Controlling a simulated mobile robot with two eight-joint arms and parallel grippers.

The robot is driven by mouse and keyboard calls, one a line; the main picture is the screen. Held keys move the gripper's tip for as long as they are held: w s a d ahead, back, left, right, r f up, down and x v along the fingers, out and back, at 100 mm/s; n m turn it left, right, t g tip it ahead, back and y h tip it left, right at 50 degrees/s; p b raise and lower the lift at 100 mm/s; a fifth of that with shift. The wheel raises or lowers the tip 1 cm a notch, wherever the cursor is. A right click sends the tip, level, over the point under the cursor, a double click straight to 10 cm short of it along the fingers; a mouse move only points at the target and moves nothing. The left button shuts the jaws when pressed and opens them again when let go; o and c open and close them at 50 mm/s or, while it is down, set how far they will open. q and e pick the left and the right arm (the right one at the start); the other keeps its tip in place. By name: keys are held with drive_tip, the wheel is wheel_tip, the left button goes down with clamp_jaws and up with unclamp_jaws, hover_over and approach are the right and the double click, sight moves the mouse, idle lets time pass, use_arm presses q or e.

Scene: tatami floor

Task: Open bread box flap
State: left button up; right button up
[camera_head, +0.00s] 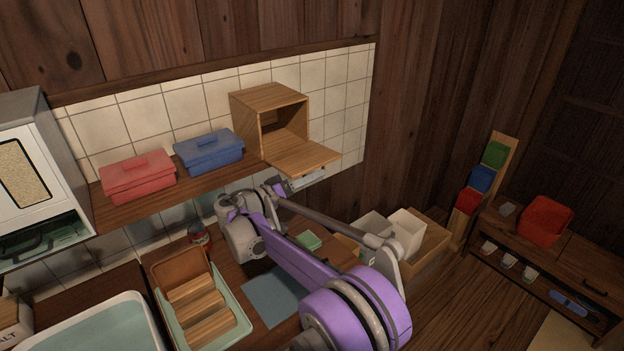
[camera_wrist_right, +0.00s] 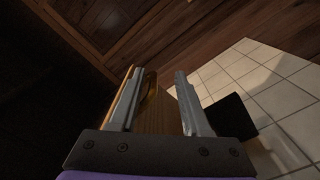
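The wooden bread box (camera_head: 267,100) stands at the right end of the wall shelf. Its flap (camera_head: 302,155) is swung down and lies nearly level in front of the opening, so the dark inside shows. My right gripper (camera_head: 306,179) is just below the flap's front edge, partly hidden by it. In the right wrist view the two fingers (camera_wrist_right: 157,100) are spread apart, with wood and a small brass-coloured piece (camera_wrist_right: 149,88) showing between them. Whether a finger touches the flap I cannot tell. My left gripper is not in view.
A blue box (camera_head: 208,152) and a red box (camera_head: 138,177) sit left of the bread box on the shelf (camera_head: 190,183). A rice dispenser (camera_head: 30,170) stands at far left. Below, the counter holds a green tray (camera_head: 240,330) and a blue mat (camera_head: 272,296).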

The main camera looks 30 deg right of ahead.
drive_tip(key=shift+s, duration=0.1)
idle(0.3)
drive_tip(key=a, duration=1)
drive_tip(key=shift+s+a+b, duration=0.4)
drive_tip(key=shift+b, duration=0.05)
drive_tip(key=s+d+f+n+y+p, duration=0.1)
drive_tip(key=s+f+n+y, duration=0.25)
drive_tip(key=s, duration=0.35)
drive_tip(key=s+d+f+n+y, duration=0.1)
drive_tip(key=s+f+n+y, duration=0.1)
drive_tip(key=s+f+y, duration=0.45)
drive_tip(key=s+a+f+n+t+y, duration=0.1)
drive_tip(key=s+a+f+t+y, duration=0.1)
drive_tip(key=s+a, duration=0.4)
drive_tip(key=s+a+f+n+t+y+p, duration=0.1)
drive_tip(key=s+a+f+y, duration=0.4)
drive_tip(key=s, duration=0.5)
drive_tip(key=shift+s+a+t+y, duration=0.2)
drive_tip(key=shift+a+t+y, duration=0.2)
drive_tip(key=shift+a+y, duration=0.1)
